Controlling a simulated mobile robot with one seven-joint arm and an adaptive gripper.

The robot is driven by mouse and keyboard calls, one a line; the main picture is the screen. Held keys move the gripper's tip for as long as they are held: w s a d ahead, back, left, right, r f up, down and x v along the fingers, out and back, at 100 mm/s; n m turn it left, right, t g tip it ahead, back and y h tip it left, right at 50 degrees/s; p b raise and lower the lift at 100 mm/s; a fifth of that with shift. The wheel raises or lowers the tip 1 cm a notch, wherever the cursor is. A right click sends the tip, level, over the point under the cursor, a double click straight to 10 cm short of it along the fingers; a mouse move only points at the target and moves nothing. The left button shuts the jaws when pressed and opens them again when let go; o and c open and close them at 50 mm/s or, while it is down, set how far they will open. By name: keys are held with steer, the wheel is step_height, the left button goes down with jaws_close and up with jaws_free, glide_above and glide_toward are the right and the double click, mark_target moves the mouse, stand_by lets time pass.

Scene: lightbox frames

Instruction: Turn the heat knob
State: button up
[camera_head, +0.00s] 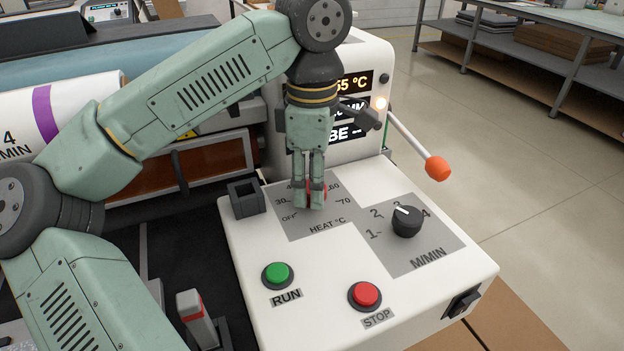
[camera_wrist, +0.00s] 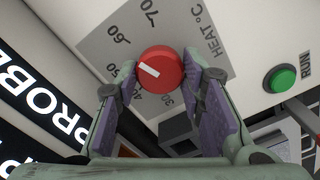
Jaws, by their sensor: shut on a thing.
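The heat knob (camera_wrist: 164,62) is red and round with a white pointer line. In the wrist view the pointer aims left, roughly towards the part of the scale near 50, where a finger covers some marks. In the head view only red slivers of the knob (camera_head: 323,189) show past the fingers. My gripper (camera_head: 314,200) points down at the HEAT °C scale (camera_head: 325,214). Its two fingers, also seen in the wrist view (camera_wrist: 160,72), are shut on opposite sides of the knob.
A black speed knob (camera_head: 406,224) stands to the right on the panel. Green RUN (camera_head: 277,274) and red STOP (camera_head: 366,294) buttons sit in front. A dark square holder (camera_head: 246,198) is left of the scale. An orange-tipped lever (camera_head: 437,168) juts out behind. The display (camera_head: 356,84) is partly hidden.

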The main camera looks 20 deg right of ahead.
steer(key=o, duration=1.1)
steer(key=shift+o, duration=0.2)
steer(key=shift+r, duration=0.1)
step_height(320, 180, up, 12)
steer(key=shift+s, duration=0.1)
